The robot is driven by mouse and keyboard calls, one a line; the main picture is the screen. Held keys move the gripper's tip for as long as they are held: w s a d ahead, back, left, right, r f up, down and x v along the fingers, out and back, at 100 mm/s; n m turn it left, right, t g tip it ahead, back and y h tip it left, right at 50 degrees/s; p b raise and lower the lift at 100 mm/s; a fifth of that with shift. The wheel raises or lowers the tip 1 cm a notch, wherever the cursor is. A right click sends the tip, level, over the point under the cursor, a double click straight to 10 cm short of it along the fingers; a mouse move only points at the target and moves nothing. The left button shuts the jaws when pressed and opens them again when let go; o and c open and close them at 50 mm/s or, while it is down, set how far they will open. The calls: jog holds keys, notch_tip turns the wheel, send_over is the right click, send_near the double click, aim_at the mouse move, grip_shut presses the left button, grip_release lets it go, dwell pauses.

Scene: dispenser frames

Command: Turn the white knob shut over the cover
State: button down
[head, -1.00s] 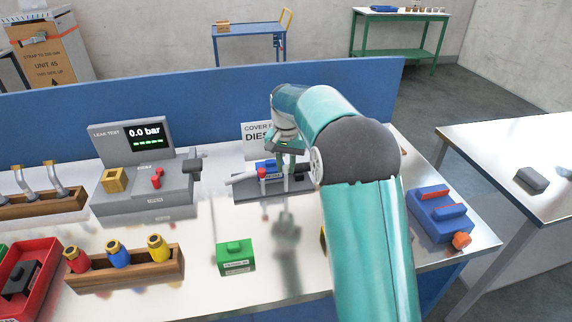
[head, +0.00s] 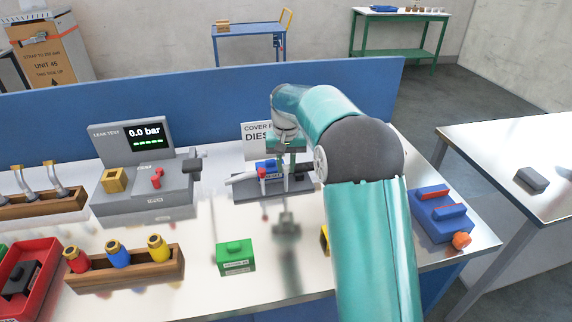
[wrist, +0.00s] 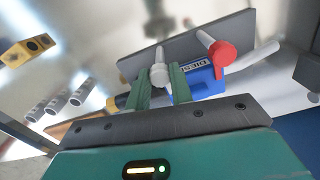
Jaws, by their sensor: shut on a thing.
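The white knob (wrist: 159,74) shows in the wrist view between the two green fingers of my gripper (wrist: 161,82). My gripper is shut on it. A red knob (wrist: 222,53) on a white stem is to its right, apart from my fingers. The blue cover (wrist: 205,82) with a DIESEL label lies behind and right of the fingers. In the head view my gripper (head: 288,168) is over the grey fixture (head: 272,192), beside the blue cover (head: 266,164). The white knob is hard to make out there.
A grey leak tester (head: 145,185) reading 0.0 bar stands to the left. A green block (head: 235,258) lies in front, and a blue block with red parts (head: 440,215) is on the right. A blue partition (head: 200,100) runs behind the fixture.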

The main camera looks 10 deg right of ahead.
aim_at(286, 167)
jog(key=c, duration=1.2)
grip_release()
jog(key=shift+w, duration=0.1)
jog(key=shift+c, duration=0.2)
notch_tip(286, 167, up, 14)
jog(key=s+r+n+t, duration=0.1)
jog(key=s+r+t, duration=0.15)
jog(key=s, duration=0.75)
jog(key=s+r+t, duration=0.1)
jog(key=s+r, duration=0.2)
jog(key=s, duration=0.7)
jog(key=s+f+t, duration=0.1)
jog(key=s+f, duration=0.3)
jog(key=s, duration=0.4)
jog(key=s+f+t, duration=0.1)
jog(key=s+f, duration=0.3)
jog(key=s, duration=0.4)
jog(key=shift+s+f+n, duration=0.35)
jog(key=shift+s+n, duration=0.05)
